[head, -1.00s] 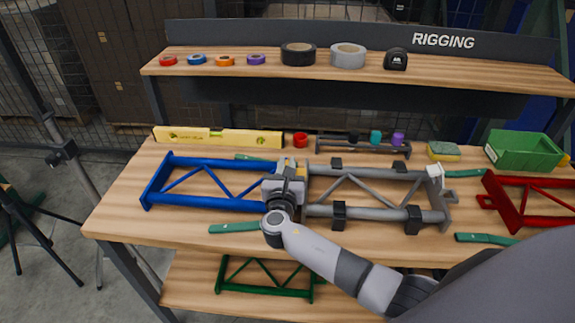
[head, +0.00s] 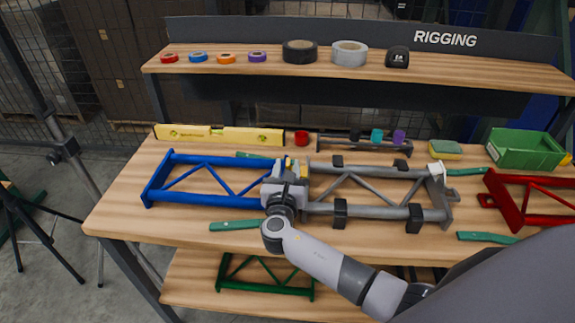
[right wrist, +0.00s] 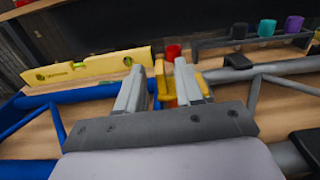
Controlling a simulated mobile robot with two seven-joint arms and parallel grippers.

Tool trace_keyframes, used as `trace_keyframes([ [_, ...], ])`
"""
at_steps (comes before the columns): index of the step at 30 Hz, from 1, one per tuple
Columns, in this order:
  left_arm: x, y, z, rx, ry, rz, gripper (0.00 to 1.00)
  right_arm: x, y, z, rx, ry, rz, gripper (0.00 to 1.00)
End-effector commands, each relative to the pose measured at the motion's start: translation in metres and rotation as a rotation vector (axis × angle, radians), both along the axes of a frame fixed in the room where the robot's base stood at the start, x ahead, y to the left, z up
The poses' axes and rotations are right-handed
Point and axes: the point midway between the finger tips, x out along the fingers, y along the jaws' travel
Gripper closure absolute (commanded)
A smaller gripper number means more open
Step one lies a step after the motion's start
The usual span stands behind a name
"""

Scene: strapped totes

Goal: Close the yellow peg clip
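The yellow peg clip (right wrist: 164,84) is at the junction between the blue truss frame (head: 171,196) and the grey truss frame (head: 325,210). In the head view only a little of its yellow shows behind my right gripper (head: 291,172). In the right wrist view, the two grey fingers of my right gripper (right wrist: 161,88) stand apart, on either side of the clip. One upright yellow part shows in the gap, and another yellow part shows close to the right finger. Whether the fingers touch the clip cannot be told. My left gripper is not in view.
A yellow spirit level (head: 220,136) and a red cup (head: 302,138) lie behind the frames. Black clamps (head: 340,213) sit on the grey frame. A green bin (head: 525,150) and red frame (head: 512,205) are at right.

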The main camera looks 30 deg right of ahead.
Motion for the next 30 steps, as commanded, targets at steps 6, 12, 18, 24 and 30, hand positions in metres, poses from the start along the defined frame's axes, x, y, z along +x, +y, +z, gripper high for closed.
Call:
trace_keyframes([
  [6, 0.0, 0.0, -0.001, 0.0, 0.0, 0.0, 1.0, -0.028, 0.017, -0.001, 0.002, 0.001, 0.001, 0.64],
  [12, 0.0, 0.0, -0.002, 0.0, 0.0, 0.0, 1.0, -0.043, 0.027, -0.001, 0.0, 0.002, 0.0, 0.64],
  [18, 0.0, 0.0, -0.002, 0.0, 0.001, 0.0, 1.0, -0.046, 0.028, 0.0, 0.0, 0.001, 0.0, 0.64],
  [24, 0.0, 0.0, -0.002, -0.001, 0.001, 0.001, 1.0, -0.045, 0.028, 0.0, 0.0, 0.001, 0.0, 0.64],
  [30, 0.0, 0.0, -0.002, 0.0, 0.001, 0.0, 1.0, -0.045, 0.028, 0.0, 0.0, 0.001, 0.0, 0.64],
])
